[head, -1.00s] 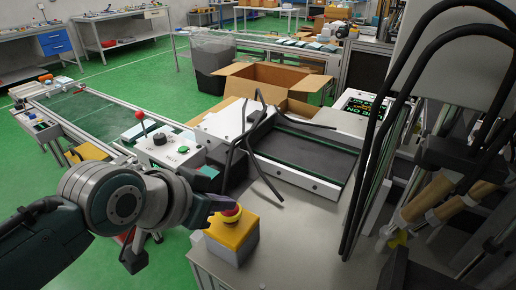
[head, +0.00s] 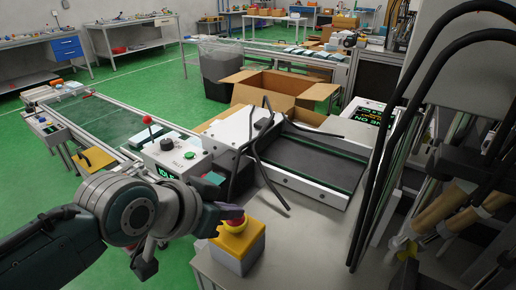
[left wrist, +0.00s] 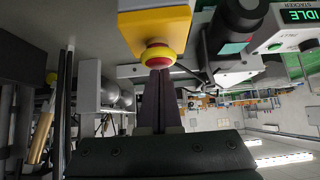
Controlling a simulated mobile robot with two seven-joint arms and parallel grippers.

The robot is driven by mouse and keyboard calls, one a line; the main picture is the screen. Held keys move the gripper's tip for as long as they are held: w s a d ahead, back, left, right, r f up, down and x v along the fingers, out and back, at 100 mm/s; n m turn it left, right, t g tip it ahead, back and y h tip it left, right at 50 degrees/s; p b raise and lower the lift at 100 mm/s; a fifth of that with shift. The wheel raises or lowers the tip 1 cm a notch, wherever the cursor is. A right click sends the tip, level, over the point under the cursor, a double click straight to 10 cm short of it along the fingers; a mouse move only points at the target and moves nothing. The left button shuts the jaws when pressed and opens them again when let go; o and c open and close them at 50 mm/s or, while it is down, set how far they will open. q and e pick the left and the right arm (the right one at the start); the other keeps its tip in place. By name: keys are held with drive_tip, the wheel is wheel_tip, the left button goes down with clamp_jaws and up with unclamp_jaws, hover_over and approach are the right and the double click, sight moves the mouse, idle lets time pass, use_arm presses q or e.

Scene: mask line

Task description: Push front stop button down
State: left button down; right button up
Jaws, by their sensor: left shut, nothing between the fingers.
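The front stop button is a red mushroom head (head: 236,224) on a yellow and grey box (head: 237,243) at the front left corner of the metal table. My left gripper (head: 234,213) is shut and empty, with its fingertips at the top of the red head. In the left wrist view the red button (left wrist: 157,56) shows in its yellow housing (left wrist: 155,27), and the closed fingers (left wrist: 158,74) reach its face. They look in contact, but I cannot tell how far the button is pressed. My right gripper is not in view.
A white control box (head: 178,157) with a red-knobbed lever, a green button and an IDLE display stands left of the table. A dark conveyor bed (head: 312,165) lies behind the stop button. The metal table top (head: 310,240) right of the button is clear.

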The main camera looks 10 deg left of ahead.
sight(230, 225)
use_arm(q)
drive_tip(key=r+p, duration=0.4)
drive_tip(key=shift+s+r, duration=0.25)
drive_tip(key=shift+r, duration=0.15)
drive_tip(key=p+v, duration=0.1)
drive_tip(key=v, duration=0.8)
drive_tip(key=shift+p, duration=0.3)
drive_tip(key=shift+a+f, duration=0.1)
drive_tip(key=s+a+r+n+g+y+p, duration=0.1)
drive_tip(key=s+g, duration=0.2)
drive_tip(key=s, duration=0.7)
drive_tip(key=s+a+r+n+g+y+p, duration=0.1)
drive_tip(key=s+a+r+g+y, duration=0.1)
drive_tip(key=s, duration=0.7)
wheel_tip(230, 225, up, 29)
drive_tip(key=p, duration=2.8)
drive_tip(key=shift+f+p, duration=0.2)
drive_tip(key=shift+p, duration=0.1)
